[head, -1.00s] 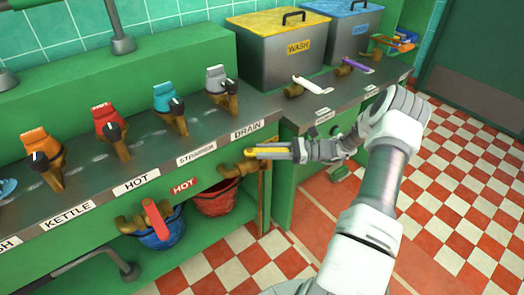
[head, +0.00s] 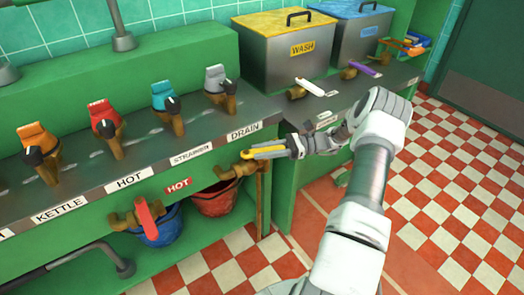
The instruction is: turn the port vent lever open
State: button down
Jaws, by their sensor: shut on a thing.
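A yellow lever (head: 262,152) sits on a brass valve (head: 235,171) at the bench front, under the DRAIN label (head: 244,132). My gripper (head: 272,150) reaches in from the right and is shut on the yellow lever. The lever lies nearly level, pointing right from the valve; its right part is partly hidden by the fingers. A red lever (head: 150,217) hangs slanting down on another brass valve under the HOT labels. A white lever (head: 310,86) and a purple lever (head: 361,66) are on taps before the tanks. I see no readable "port vent" label.
A blue bucket (head: 160,232) and a red bucket (head: 214,203) stand under the bench. Several coloured taps line the bench top. The WASH tank (head: 268,68) and a blue-lidded tank (head: 352,48) stand at the back. The checkered floor (head: 450,190) at right is clear.

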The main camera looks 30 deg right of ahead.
jog(key=shift+f, duration=0.15)
jog(key=c, duration=0.6)
grip_release()
jog(key=shift+o, duration=0.2)
jog(key=shift+d, duration=0.15)
jog(key=v, duration=1.7)
jog(key=shift+s, duration=0.15)
jog(key=shift+c, duration=0.3)
